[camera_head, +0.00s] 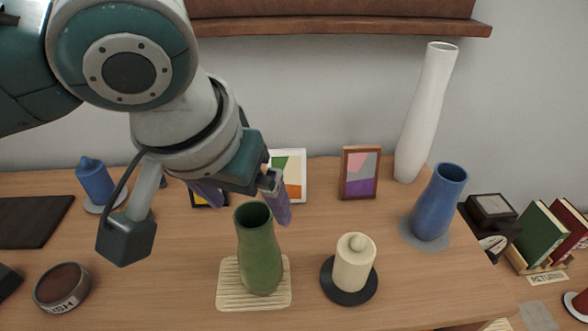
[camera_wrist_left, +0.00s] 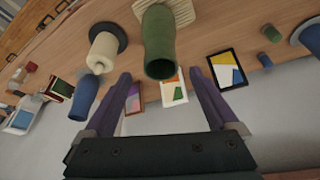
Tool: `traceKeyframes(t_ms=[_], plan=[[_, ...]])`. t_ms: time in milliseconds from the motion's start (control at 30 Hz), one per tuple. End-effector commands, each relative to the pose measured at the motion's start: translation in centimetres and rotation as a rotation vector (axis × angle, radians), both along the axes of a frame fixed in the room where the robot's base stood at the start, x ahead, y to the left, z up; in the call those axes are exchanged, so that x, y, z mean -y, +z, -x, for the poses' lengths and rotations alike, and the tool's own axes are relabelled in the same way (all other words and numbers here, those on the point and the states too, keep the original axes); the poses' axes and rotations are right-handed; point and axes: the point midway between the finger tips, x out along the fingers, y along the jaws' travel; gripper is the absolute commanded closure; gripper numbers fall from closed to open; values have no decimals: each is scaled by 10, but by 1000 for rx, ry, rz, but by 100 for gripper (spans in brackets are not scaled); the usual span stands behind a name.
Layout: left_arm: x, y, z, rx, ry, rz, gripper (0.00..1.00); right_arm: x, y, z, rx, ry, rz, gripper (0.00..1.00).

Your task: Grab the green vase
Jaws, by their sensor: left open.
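The green vase (camera_head: 259,252) stands upright on a pale ribbed mat (camera_head: 228,294) near the front middle of the wooden table. My left gripper (camera_head: 245,208) is above and behind the vase in the head view, with its two purple fingers spread apart. In the left wrist view the green vase (camera_wrist_left: 158,48) shows with its dark open mouth towards the camera, beyond the fingertips of the open left gripper (camera_wrist_left: 160,76). Nothing is between the fingers. My right gripper is not in view.
A cream candle (camera_head: 355,262) on a black dish stands right of the vase. A blue vase (camera_head: 438,205) and tall white vase (camera_head: 426,115) stand further right. Small frames (camera_head: 360,174) stand behind. A round labelled bowl (camera_head: 62,288) sits left. A brown shelf (camera_head: 340,28) hangs above.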

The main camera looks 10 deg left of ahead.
Motion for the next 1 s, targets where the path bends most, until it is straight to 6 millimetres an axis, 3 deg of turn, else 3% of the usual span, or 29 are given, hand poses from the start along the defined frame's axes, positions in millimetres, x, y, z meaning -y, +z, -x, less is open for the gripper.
traceKeyframes(t_ms=[167, 333, 667, 1000], plan=[[-2, -18, -7, -4, 1, -3, 7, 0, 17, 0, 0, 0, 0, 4], [-1, -37, -14, -1, -1, 0, 7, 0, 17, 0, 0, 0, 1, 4], [0, -43, -16, 0, -2, 0, 7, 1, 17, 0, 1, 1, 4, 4], [-1, -43, -16, 0, -1, 1, 45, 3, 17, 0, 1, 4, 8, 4]])
